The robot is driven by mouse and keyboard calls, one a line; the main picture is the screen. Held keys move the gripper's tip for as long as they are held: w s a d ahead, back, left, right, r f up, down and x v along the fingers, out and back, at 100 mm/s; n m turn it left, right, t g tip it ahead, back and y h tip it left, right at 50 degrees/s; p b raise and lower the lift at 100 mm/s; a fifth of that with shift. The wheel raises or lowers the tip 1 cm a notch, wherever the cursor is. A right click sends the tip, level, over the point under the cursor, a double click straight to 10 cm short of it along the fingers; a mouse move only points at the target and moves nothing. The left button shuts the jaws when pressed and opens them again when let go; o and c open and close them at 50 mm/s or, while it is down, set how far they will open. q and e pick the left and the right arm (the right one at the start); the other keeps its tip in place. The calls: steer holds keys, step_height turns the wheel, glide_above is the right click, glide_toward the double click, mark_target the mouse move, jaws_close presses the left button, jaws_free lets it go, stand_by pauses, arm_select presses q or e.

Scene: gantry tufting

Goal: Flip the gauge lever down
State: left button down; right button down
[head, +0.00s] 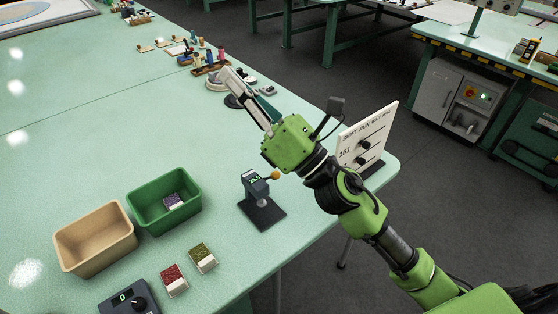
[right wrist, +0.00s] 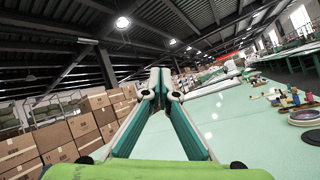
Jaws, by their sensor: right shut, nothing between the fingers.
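The gauge (head: 252,183) is a small dark device on a flat dark base plate, standing on the green table. A lever with an orange ball knob (head: 275,175) sticks out from its right side near the top. My right gripper (head: 229,76) is above and beyond the gauge in the head view, its fingers pointing up and left, away from it. Its fingers are shut and empty; they come together in the right wrist view (right wrist: 158,75). The gauge does not show in the right wrist view. My left gripper is not in view.
A white sign board (head: 367,136) stands right of the gauge by the table edge. A tan bin (head: 95,240), a green bin (head: 164,203), small red and green sample blocks and a dark digital box (head: 130,297) are to the left and front. Spools and tools line the far edge.

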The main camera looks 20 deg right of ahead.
steer(key=s+a+n+g+y, duration=0.4)
steer(key=a+n+g+y, duration=0.3)
steer(key=n+g, duration=0.7)
step_height(320, 180, down, 6)
steer(key=a+n+g+h, duration=0.15)
steer(key=n+h, duration=0.35)
steer(key=n, duration=0.7)
steer(key=w+d+f+n+h, duration=0.2)
steer(key=d+h, duration=0.2)
steer(key=d, duration=0.3)
steer(key=w+d+f+n+h, duration=0.2)
steer(key=d+f+n+h, duration=0.1)
steer(key=d+h, duration=0.2)
steer(key=w+d+f+n+t+h, duration=0.1)
steer(key=d+h, duration=0.3)
steer(key=d, duration=0.5)
steer(key=shift+w+d+f+n+h, duration=0.25)
steer(key=shift+w+f+n+h, duration=0.05)
steer(key=shift+w+f+n, duration=0.55)
